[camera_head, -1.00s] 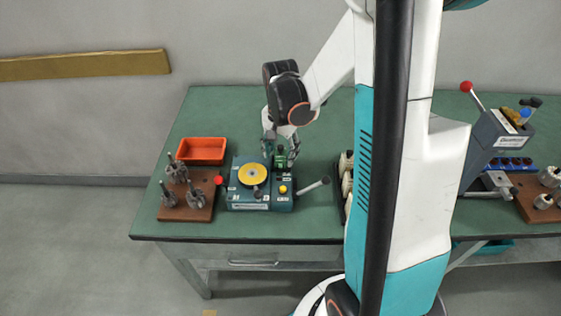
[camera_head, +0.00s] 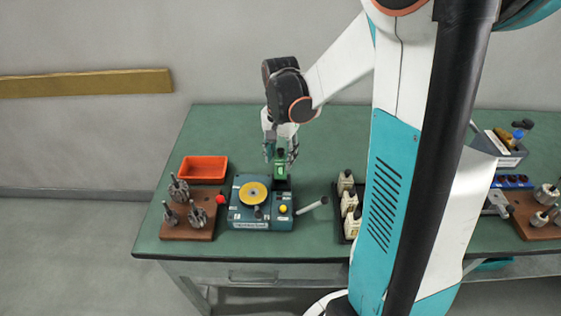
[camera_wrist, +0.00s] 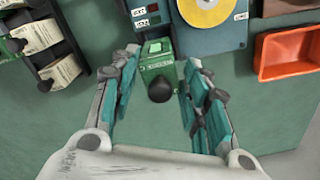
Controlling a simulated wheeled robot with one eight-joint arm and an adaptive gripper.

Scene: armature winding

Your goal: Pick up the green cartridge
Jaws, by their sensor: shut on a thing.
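The green cartridge (camera_head: 281,170) has a black knob on top and is at the back right of the blue-teal winding machine (camera_head: 244,215). My gripper (camera_head: 281,158) reaches down from above, its fingers shut on the cartridge's sides. In the wrist view the cartridge (camera_wrist: 157,62) is between my gripper's two fingers (camera_wrist: 162,66), its black knob facing the camera. A dark part of the machine shows just below the cartridge in the head view. The cartridge seems slightly above it, but the exact gap is hard to tell.
The machine has a yellow disc (camera_head: 255,192), a yellow button and a lever (camera_head: 312,206). An orange tray (camera_head: 203,168) and a brown board (camera_head: 188,232) with metal parts are at left. Cream-labelled containers (camera_head: 349,203) stand at right. The green table (camera_head: 235,125) is clear behind.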

